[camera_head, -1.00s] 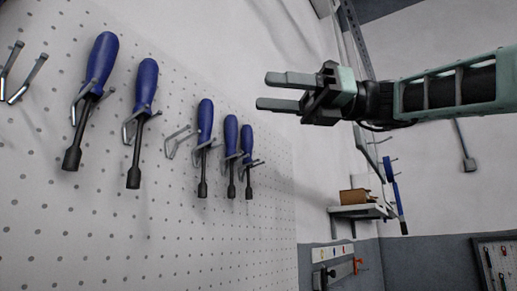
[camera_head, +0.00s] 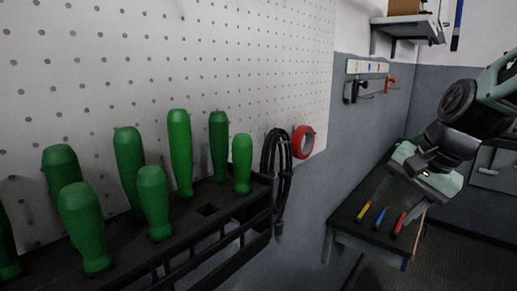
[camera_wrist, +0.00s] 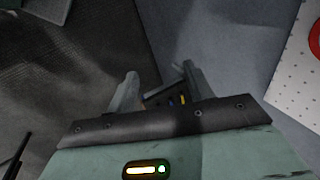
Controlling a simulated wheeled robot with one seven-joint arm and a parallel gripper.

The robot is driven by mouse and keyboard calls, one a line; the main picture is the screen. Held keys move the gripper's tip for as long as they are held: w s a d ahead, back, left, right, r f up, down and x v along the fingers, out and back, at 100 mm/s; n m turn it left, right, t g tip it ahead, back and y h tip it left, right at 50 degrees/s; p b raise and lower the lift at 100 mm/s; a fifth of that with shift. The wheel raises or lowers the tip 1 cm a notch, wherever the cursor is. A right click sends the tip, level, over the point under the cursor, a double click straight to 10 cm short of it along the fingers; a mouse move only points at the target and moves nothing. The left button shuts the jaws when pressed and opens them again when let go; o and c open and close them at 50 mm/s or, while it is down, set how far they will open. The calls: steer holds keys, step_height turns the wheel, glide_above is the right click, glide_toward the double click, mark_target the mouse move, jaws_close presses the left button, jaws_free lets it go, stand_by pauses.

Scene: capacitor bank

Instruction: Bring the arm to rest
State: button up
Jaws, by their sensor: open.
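My arm (camera_head: 470,118) reaches in from the right edge of the head view, bent downward, with its end above a small dark table (camera_head: 352,226). The fingers are hard to make out there. In the wrist view my gripper (camera_wrist: 158,78) has its two grey fingers apart, with nothing held between them. The small table shows far beyond the fingertips in that view, clear of them.
Several green-handled tools (camera_head: 180,152) stand in a black rack (camera_head: 222,211) on the white pegboard (camera_head: 240,60). A black cable coil (camera_head: 277,165) and red tape roll (camera_head: 303,142) hang beside it. Blue, yellow and red tools lie on the table. A shelf (camera_head: 408,27) is above.

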steer(key=s+d+f+n+g+h, duration=0.1)
steer(key=s+d+f+n+h, duration=0.2)
steer(key=s+d+f+n, duration=0.45)
steer(key=s+a+f+n+g+b, duration=0.1)
steer(key=s+a+f+n+b, duration=0.2)
steer(key=s+a, duration=0.4)
steer(key=s+a+f+n+g+b, duration=0.1)
steer(key=s+a+f+n+b, duration=0.2)
steer(key=a, duration=0.9)
steer(key=s+f+n, duration=0.1)
steer(key=s+n, duration=0.2)
steer(key=s, duration=0.1)
steer(key=shift+s+a+g+y, duration=0.3)
steer(key=shift+a, duration=0.05)
